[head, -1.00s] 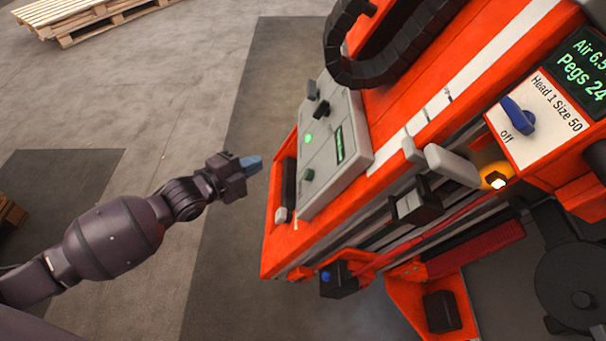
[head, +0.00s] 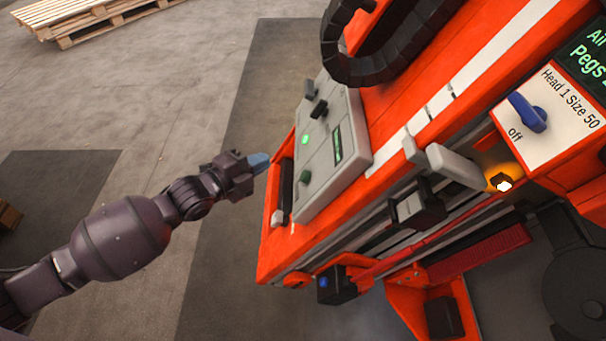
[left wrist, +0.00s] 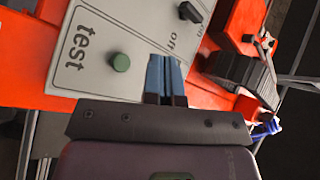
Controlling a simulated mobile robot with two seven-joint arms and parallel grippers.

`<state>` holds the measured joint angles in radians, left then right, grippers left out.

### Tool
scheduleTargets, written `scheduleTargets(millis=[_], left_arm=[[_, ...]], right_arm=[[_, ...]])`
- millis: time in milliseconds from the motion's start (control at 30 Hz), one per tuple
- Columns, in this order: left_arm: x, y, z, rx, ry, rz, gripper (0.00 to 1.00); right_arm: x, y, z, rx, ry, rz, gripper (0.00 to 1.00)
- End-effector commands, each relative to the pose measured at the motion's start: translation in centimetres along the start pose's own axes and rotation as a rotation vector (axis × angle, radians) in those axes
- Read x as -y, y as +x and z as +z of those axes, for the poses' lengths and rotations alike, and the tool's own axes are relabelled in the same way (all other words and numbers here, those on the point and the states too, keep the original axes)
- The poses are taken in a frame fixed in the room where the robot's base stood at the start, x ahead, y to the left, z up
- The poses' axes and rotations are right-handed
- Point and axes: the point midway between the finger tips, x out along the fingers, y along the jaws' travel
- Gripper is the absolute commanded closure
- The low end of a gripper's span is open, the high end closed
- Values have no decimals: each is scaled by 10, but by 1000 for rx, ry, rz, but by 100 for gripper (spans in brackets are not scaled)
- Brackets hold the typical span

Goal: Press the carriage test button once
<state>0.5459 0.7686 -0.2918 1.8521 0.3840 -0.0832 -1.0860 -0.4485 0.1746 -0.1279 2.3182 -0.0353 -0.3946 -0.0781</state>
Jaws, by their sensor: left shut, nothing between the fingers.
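The carriage test button is a small green round button (left wrist: 121,62) beside the word "test" on a grey control panel (left wrist: 98,80) in the left wrist view. In the head view the dark green button (head: 304,177) sits at the lower part of the grey panel (head: 350,150). My left gripper (left wrist: 166,62) is shut and empty, with its blue fingertips to the right of the button in the wrist view. In the head view my left gripper (head: 262,162) is left of the panel, apart from the button. My right gripper is not in view.
The panel also carries a lit green lamp (head: 305,140) and a black switch (head: 319,108). The orange machine (head: 400,85) fills the right side, with a black cable chain (head: 375,75) above. A blue knob (head: 527,112) is at the right. Open floor lies left.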

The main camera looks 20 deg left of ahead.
Motion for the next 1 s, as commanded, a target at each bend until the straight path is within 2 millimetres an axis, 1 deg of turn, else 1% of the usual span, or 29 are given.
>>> scheduleTargets(millis=[33, 100, 267, 333, 500, 700, 1000], left_arm=[[-8, 5, -3, 0, -6, 4, 100], [-13, 11, -8, 1, -6, 4, 100], [-22, 24, -17, 1, -6, 5, 100], [-23, 29, -21, 0, -4, 2, 100], [-28, 38, -27, 0, -2, 1, 100], [-31, 42, -31, 0, 0, 1, 100], [-31, 42, -31, 0, 0, 1, 100]], right_arm=[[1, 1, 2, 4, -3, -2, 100], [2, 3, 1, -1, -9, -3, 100], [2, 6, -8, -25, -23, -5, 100], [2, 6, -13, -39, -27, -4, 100], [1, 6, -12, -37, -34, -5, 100], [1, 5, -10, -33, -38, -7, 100], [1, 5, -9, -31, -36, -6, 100]])
